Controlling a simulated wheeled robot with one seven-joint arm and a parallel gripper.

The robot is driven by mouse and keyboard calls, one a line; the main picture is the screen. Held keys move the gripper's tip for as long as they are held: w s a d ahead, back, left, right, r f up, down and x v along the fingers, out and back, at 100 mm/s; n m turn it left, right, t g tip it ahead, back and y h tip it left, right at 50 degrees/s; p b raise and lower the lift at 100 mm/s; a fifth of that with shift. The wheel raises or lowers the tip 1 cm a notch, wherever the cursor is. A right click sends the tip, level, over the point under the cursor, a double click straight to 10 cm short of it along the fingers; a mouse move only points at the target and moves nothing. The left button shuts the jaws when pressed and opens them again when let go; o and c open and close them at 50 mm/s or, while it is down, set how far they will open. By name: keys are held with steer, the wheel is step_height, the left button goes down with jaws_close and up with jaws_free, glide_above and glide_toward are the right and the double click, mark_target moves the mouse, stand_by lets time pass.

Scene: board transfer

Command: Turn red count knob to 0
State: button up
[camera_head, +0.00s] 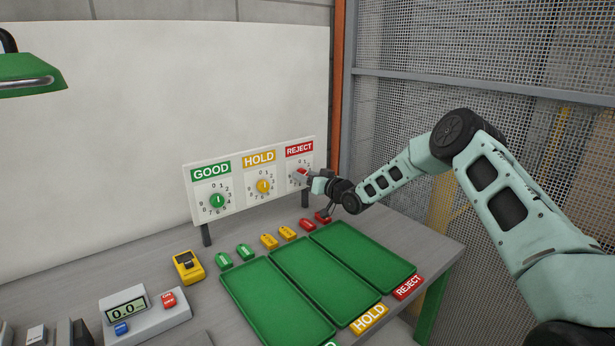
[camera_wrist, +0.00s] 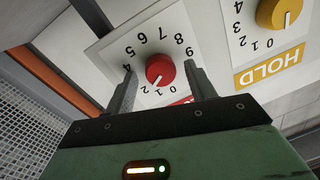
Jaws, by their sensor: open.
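The red count knob (camera_wrist: 160,70) sits on the dial under the REJECT label (camera_head: 299,149). In the wrist view, which is upside down, its white mark points to the lower left, near the 1 and 2; I cannot tell exactly which. My gripper (camera_wrist: 160,67) is open, with one finger on each side of the knob and a gap visible on both sides. I cannot tell how far the fingertips are from the panel. In the head view my gripper (camera_head: 303,178) covers much of the REJECT dial and mostly hides the knob.
The yellow HOLD knob (camera_head: 263,186) and green GOOD knob (camera_head: 217,201) are left of it on the same white board. Below are green trays (camera_head: 362,258), several small coloured tags, a yellow device (camera_head: 188,266) and a counter (camera_head: 145,311). A mesh wall (camera_head: 470,60) stands at right.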

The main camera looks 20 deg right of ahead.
steer(key=shift+c, duration=0.3)
steer(key=c, duration=0.9)
steer(key=shift+f+b, duration=0.1)
steer(key=shift+b, duration=0.35)
steer(key=shift+a+n+g+h+b, duration=0.15)
steer(key=shift+n+h+b, duration=0.15)
steer(key=shift+n+b, duration=3.15)
steer(key=shift+n+g+h+b, duration=0.25)
steer(key=shift+n+b, duration=1.9)
steer(key=shift+b, duration=2.45)
